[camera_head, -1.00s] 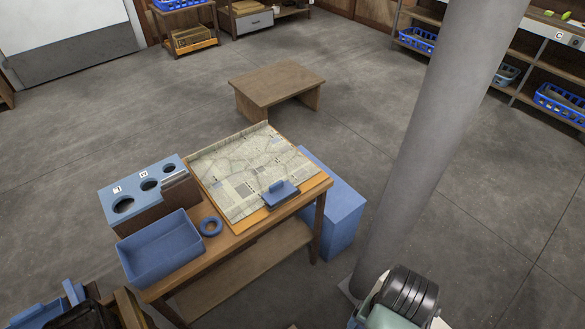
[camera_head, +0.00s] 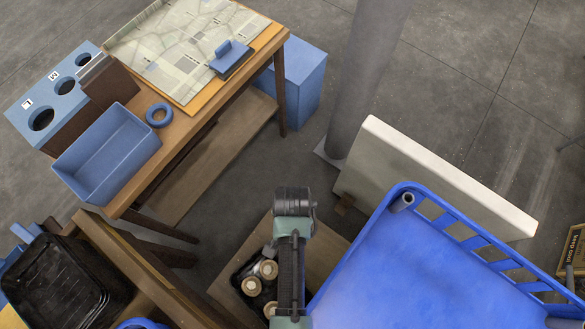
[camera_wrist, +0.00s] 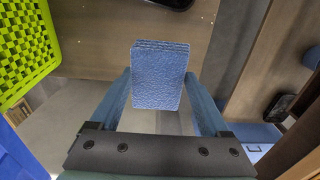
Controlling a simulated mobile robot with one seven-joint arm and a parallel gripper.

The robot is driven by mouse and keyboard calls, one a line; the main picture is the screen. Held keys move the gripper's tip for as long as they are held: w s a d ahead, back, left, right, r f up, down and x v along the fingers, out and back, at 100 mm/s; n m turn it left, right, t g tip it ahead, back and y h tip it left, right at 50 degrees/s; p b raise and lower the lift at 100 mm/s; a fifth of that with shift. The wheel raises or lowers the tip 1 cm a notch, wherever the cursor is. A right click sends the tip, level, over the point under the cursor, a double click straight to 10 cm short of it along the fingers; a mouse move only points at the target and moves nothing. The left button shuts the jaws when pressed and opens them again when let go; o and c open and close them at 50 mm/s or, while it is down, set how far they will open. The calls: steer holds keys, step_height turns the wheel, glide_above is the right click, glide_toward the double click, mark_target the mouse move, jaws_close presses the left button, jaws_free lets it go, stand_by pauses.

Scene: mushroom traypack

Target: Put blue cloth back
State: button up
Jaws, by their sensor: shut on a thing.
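The blue cloth (camera_wrist: 160,85) is a folded, rough-textured block in the wrist view. My gripper (camera_wrist: 158,76) is shut on it, with one finger along each side. The cloth is held over a brown wooden surface (camera_wrist: 95,72), and I cannot tell how high. In the head view the cloth and fingertips are not visible; only my arm shows at the bottom middle.
A wooden table (camera_head: 190,128) holds a blue bin (camera_head: 105,165), a blue ring (camera_head: 159,115), a map (camera_head: 165,45) and a blue stamp-like block (camera_head: 231,57). A black tray (camera_head: 52,280), a grey column (camera_head: 365,75) and a large blue crate (camera_head: 420,265) surround my arm. The wrist view shows a green basket (camera_wrist: 28,50).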

step_height(320, 180, down, 9)
steer(key=shift+r+b, duration=0.1)
steer(key=shift+b, duration=0.7)
steer(key=o, duration=1.2)
steer(key=shift+c, duration=0.2)
